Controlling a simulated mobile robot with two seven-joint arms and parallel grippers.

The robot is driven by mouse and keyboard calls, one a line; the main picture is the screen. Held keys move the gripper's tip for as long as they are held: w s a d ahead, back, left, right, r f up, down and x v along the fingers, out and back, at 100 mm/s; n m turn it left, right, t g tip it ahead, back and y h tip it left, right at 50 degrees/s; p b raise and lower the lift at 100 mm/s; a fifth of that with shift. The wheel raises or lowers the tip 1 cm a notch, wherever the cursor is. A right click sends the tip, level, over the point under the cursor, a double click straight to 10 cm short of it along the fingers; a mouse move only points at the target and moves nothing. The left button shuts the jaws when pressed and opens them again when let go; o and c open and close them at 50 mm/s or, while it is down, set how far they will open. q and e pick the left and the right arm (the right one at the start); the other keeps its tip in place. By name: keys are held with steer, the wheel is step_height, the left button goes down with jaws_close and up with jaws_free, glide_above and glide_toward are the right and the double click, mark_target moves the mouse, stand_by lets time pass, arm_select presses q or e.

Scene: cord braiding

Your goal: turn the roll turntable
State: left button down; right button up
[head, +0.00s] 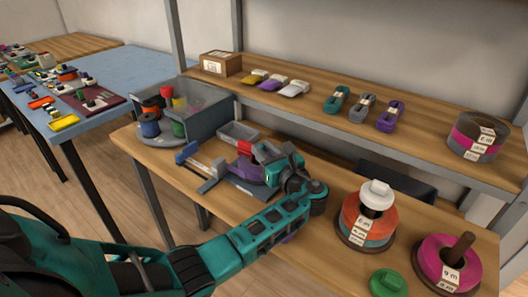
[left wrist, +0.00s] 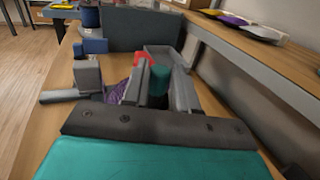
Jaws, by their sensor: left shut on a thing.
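The roll turntable (head: 150,136) is a grey disc at the left end of the workbench in the head view. A blue roll (head: 149,125), a green roll (head: 179,129) and red and orange pieces stand on it, beside grey upright walls. My left gripper (head: 262,158) is right of the turntable and apart from it, over the bench middle. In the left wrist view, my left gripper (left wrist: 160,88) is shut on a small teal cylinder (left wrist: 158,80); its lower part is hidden. My right gripper is out of view.
A grey tray (head: 238,132) and a grey-blue fixture (head: 190,156) stand between turntable and gripper. Stacked rolls (head: 366,222) and a magenta roll (head: 447,263) stand at right. A raised shelf (head: 320,117) with cord bundles runs behind.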

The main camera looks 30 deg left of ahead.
arm_select(q)
steer(key=shift+w+r, duration=0.1)
steer(key=shift+r, duration=0.05)
stand_by(0.4)
steer(key=c, duration=0.9)
jaws_free()
step_height(320, 180, up, 20)
steer(key=p, duration=0.4)
